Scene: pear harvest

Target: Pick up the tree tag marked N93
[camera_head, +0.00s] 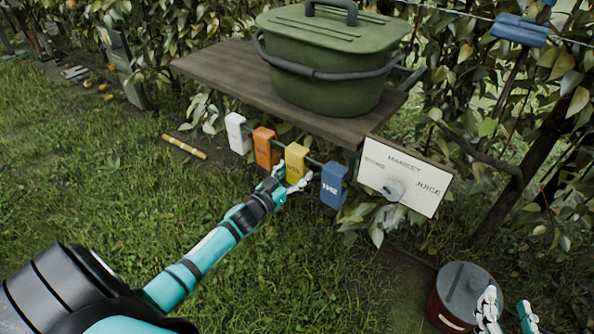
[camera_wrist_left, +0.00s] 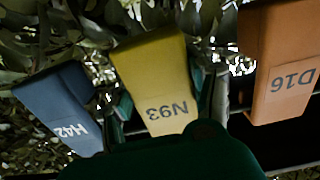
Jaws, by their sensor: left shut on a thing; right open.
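The yellow tree tag (camera_head: 296,158) hangs in a row under the wooden shelf. In the left wrist view the yellow tag (camera_wrist_left: 155,75) reads N93, upside down. My left gripper (camera_head: 291,184) is at the tag's lower part, shut on it, with one finger on each side. The left gripper's fingers (camera_wrist_left: 166,106) also show in the wrist view. My right gripper (camera_head: 506,316) is open and empty at the lower right, near a red can.
A blue tag marked H42 (camera_head: 333,186) and an orange tag marked D16 (camera_head: 266,148) hang on either side, with a white tag (camera_head: 238,133) further left. A green lidded bin (camera_head: 330,60) stands on the shelf (camera_head: 225,75). A sign board (camera_head: 405,178) and red can (camera_head: 464,290) are at right.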

